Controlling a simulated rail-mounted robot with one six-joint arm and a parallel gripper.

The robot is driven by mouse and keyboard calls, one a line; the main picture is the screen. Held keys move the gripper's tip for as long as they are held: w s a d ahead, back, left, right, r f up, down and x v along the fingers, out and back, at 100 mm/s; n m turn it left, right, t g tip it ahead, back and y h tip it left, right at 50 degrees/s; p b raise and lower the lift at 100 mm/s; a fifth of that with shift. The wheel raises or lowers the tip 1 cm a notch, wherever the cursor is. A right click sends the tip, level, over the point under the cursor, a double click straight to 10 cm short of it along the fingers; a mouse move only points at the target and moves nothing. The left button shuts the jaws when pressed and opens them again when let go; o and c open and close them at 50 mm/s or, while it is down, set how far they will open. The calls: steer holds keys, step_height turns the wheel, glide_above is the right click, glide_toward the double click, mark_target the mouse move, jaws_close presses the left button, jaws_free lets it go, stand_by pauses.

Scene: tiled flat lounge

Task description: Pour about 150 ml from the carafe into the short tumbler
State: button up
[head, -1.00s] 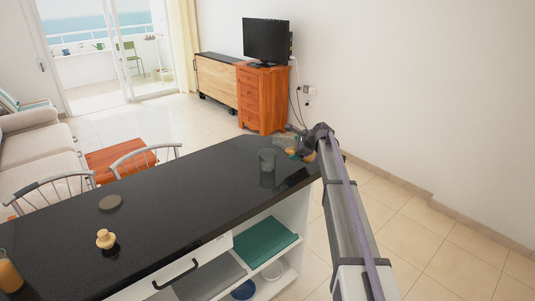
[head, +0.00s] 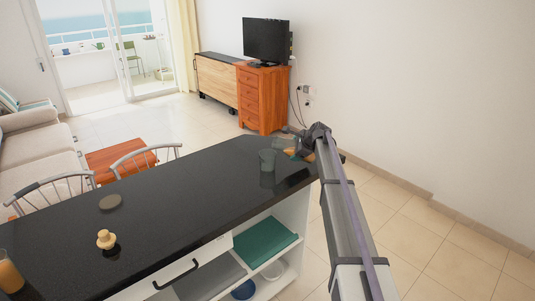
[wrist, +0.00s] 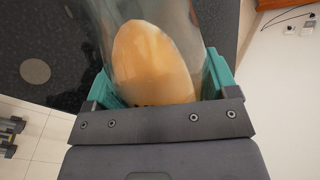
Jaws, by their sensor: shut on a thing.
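The clear glass carafe (head: 287,144) is held tilted over the far right end of the dark counter, with tan-orange liquid inside. In the wrist view the carafe (wrist: 190,30) lies between the teal fingers of my gripper (wrist: 160,78), its liquid showing as a slanted oval. My gripper (head: 311,139) is shut on it. A grey-green glass, seemingly the short tumbler (head: 267,159), stands upright on the counter just left of the carafe. I see no liquid in it and can make out no stream. The carafe's mouth is unclear, and the tumbler does not show in the wrist view.
The black counter (head: 190,190) holds a flat round disc (head: 110,202), a small cream-yellow pot (head: 106,239) and an amber-filled glass (head: 9,273) at the left edge. The counter between the disc and the tumbler is clear. Chairs (head: 145,160) stand behind it.

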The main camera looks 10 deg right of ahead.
mark_target(294, 141)
steer(key=shift+d+r+h+p, duration=0.1)
steer(key=shift+r+h+p, duration=0.25)
steer(key=shift+h+p, duration=0.25)
stand_by(0.5)
steer(key=shift+a+r+n+h+p, duration=0.55)
steer(key=shift+r+h+p, duration=0.2)
steer(key=shift+p, duration=0.25)
stand_by(0.4)
steer(key=shift+r+h+p, duration=0.45)
steer(key=shift+r+p, duration=0.1)
steer(key=shift+p, duration=0.05)
stand_by(3.1)
